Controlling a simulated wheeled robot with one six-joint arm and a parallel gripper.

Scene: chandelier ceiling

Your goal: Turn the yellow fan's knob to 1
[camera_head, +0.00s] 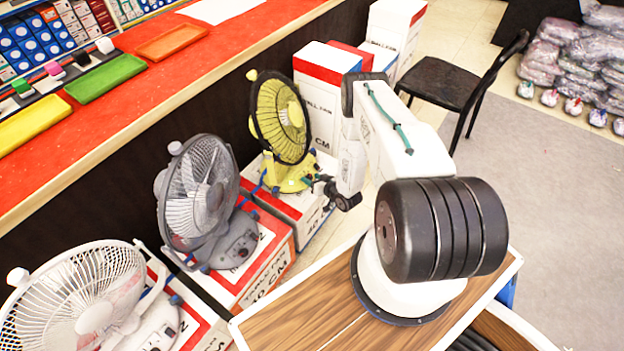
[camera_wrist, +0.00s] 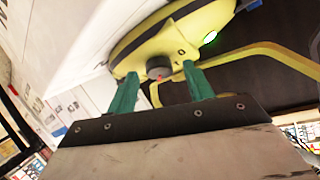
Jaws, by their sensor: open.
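The yellow fan (camera_head: 281,120) stands upright on a box in the middle of the head view, with its round guard above a yellow base (camera_head: 287,178). In the wrist view the fan's yellow base (camera_wrist: 165,45) fills the upper middle. Its dark round knob (camera_wrist: 159,68) with a small red mark shows there. A green light (camera_wrist: 209,37) shows to the right of the knob. My gripper (camera_wrist: 160,82) is open, its two green fingers on either side of the knob and a little below it; I cannot tell whether they touch it. In the head view my gripper (camera_head: 318,183) is at the fan's base, partly hidden.
A grey fan (camera_head: 205,190) and a white fan (camera_head: 85,300) stand on boxes to the left. A red counter (camera_head: 150,75) with coloured trays runs behind. White boxes (camera_head: 327,95) stand behind the yellow fan. A black chair (camera_head: 450,82) stands on open floor.

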